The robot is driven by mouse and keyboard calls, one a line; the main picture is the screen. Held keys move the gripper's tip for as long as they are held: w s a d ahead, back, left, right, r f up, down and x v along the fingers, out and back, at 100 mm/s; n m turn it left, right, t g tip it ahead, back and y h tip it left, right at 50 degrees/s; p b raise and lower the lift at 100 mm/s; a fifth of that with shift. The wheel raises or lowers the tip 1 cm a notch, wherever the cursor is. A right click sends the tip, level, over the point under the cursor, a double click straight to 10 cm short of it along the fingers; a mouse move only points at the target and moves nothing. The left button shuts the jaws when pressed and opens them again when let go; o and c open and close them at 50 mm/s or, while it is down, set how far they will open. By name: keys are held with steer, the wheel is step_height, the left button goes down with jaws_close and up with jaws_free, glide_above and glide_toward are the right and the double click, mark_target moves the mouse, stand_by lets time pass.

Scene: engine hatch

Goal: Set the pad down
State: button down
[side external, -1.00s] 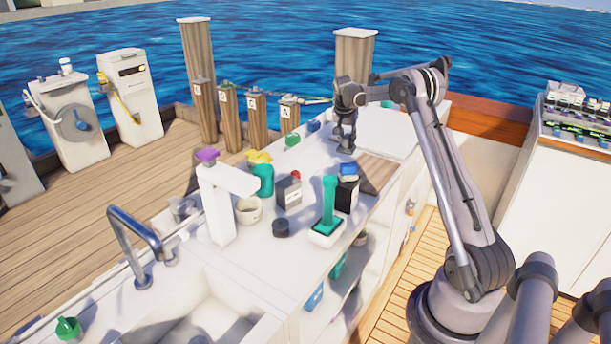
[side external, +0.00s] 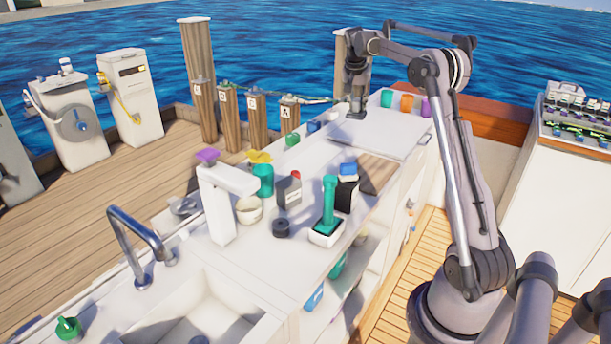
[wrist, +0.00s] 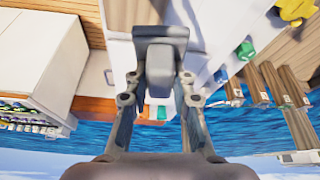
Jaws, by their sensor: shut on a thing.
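My gripper (side external: 357,95) is at the far end of the white counter, pointing down. It is shut on a dark grey pad (side external: 356,114), which is at its tip. In the wrist view the pad (wrist: 160,31) shows as a grey plate with a lighter block-like grip between the fingers of my gripper (wrist: 160,85). The pad is at the far left part of a flat white panel (side external: 378,137) on the counter. I cannot tell whether the pad touches the surface or hangs just above it.
Green (side external: 387,98), orange (side external: 407,103) and purple (side external: 426,107) cups stand behind the panel. A brown board (side external: 380,175), a black box with a blue top (side external: 346,194) and a green-handled tool (side external: 329,205) are nearer. The white panel's middle looks clear.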

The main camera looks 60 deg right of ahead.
steer(key=a+r, duration=0.2)
steer(key=a, duration=1.6)
steer(key=s+a+f+m, duration=0.1)
steer(key=s+a, duration=0.6)
steer(key=a, duration=0.3)
steer(key=s+a+f+m, duration=0.1)
steer(key=s+a+f, duration=0.1)
steer(key=s+a, duration=0.7)
step_height(320, 180, down, 11)
steer(key=w+a, duration=0.2)
steer(key=w, duration=0.1)
steer(key=shift+g, duration=0.4)
steer(key=w+a+f, duration=0.2)
steer(key=a, duration=0.1)
steer(key=w+a+f, duration=0.1)
steer(key=a+f, duration=0.1)
steer(key=a, duration=0.1)
steer(key=w+a+f, duration=0.2)
steer(key=a, duration=0.1)
steer(key=shift+w+a+f, duration=0.2)
steer(key=shift+w, duration=0.15)
steer(key=shift+f, duration=2)
steer(key=shift+f, duration=0.1)
